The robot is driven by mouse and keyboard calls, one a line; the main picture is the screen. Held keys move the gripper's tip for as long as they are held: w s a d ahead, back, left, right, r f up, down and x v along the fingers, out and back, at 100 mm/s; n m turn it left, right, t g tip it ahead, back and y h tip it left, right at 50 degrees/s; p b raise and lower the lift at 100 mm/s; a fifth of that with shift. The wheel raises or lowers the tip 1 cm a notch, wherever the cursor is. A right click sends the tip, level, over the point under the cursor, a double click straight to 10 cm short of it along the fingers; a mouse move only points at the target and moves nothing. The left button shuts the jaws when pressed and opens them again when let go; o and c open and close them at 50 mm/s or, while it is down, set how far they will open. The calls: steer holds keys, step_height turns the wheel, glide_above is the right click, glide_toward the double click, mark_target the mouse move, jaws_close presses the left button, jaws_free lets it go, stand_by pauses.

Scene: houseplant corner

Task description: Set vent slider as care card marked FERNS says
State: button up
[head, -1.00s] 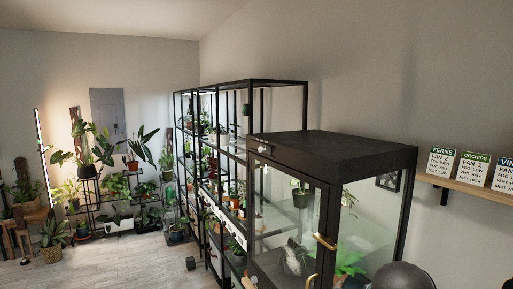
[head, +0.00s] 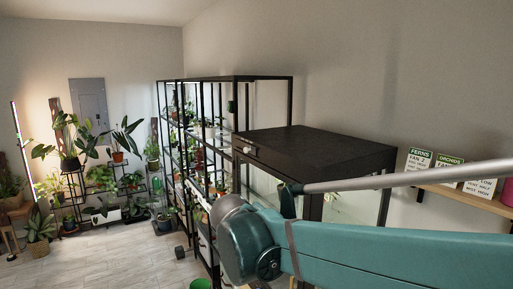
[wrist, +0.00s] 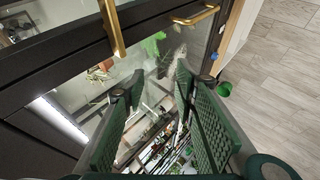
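The FERNS care card (head: 418,162) stands on a wall shelf at the right in the head view. Its heading is readable, but its small lines are too blurred to read surely. The black-framed glass cabinet (head: 320,149) stands in the middle. Small pale controls (head: 247,149) sit on its upper front edge; I cannot tell whether one is the vent slider. In the wrist view my gripper (wrist: 152,84) is open and empty, its green fingers wide apart in front of the cabinet's glass and dark frame (wrist: 60,60). No slider is recognisable in the wrist view.
Brass handles (wrist: 113,28) stick out from the cabinet near my gripper, with another handle (wrist: 196,15) beyond. An ORCHIDS card (head: 449,170) stands beside FERNS. Plant racks (head: 200,130) stand behind; open floor (head: 140,262) lies left.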

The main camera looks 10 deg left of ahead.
steer(key=w+a+r+n+t+h+p, duration=0.2)
steer(key=w+a+r+t+h+p, duration=0.15)
steer(key=w+a+r+p, duration=0.55)
steer(key=n+t+p, duration=0.1)
steer(key=t+p, duration=0.3)
glide_toward(245, 150)
steer(key=shift+w+a+f+h, duration=0.3)
steer(key=shift+h, duration=0.15)
steer(key=shift+w+d, duration=0.1)
steer(key=shift+w, duration=0.05)
steer(key=shift+p+x, duration=0.3)
steer(key=shift+x, duration=3.45)
steer(key=shift+c, duration=0.5)
jaws_close()
